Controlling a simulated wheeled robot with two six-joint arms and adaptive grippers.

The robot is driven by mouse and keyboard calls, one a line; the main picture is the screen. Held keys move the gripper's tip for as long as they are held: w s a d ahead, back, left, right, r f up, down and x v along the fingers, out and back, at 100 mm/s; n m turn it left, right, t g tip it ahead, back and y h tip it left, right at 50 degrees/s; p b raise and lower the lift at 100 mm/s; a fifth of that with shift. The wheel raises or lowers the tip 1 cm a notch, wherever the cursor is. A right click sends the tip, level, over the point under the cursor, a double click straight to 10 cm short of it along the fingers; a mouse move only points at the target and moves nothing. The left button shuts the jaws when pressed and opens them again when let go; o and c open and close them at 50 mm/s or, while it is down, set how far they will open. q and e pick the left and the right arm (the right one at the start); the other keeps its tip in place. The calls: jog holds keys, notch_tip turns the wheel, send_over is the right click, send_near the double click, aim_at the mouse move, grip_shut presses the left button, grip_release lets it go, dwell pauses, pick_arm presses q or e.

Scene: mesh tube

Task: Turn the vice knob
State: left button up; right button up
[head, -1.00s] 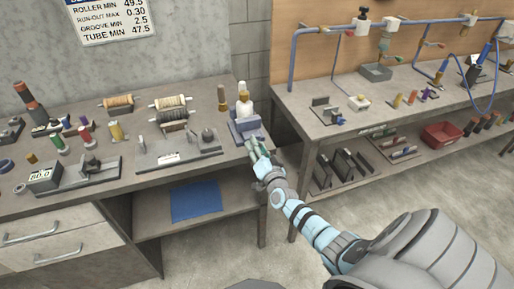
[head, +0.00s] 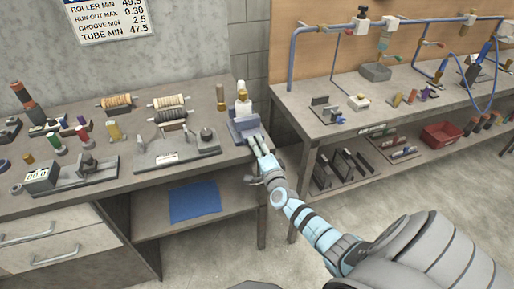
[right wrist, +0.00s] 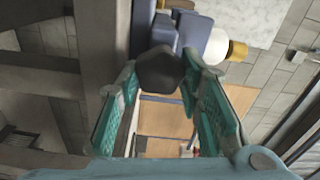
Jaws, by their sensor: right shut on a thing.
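The blue-grey vice (head: 240,130) stands at the right front corner of the left bench, with a white and brass-coloured piece (head: 243,104) upright on it. In the right wrist view the vice body (right wrist: 180,32) is at the top. The dark faceted vice knob (right wrist: 160,70) sticks out from it towards the camera. My right gripper (head: 257,147) reaches to the front of the vice. In the right wrist view the teal fingers of my right gripper (right wrist: 160,78) are on both sides of the knob, shut on it. The knob is hard to make out in the head view. My left gripper is not in view.
On the left bench (head: 110,190) are a fixture plate (head: 178,152), spools (head: 168,102) and a gauge with a display (head: 42,178). A blue cloth (head: 195,201) lies on the shelf below. The right bench (head: 305,112) stands across a narrow gap.

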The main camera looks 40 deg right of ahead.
dwell(0.3)
jog(key=o, duration=1.2)
jog(key=shift+a, duration=0.1)
jog(key=shift+s+f, duration=0.1)
jog(key=shift+s, duration=0.05)
jog(key=v, duration=0.7)
jog(key=shift+s+a, duration=0.2)
jog(key=shift+s, duration=0.15)
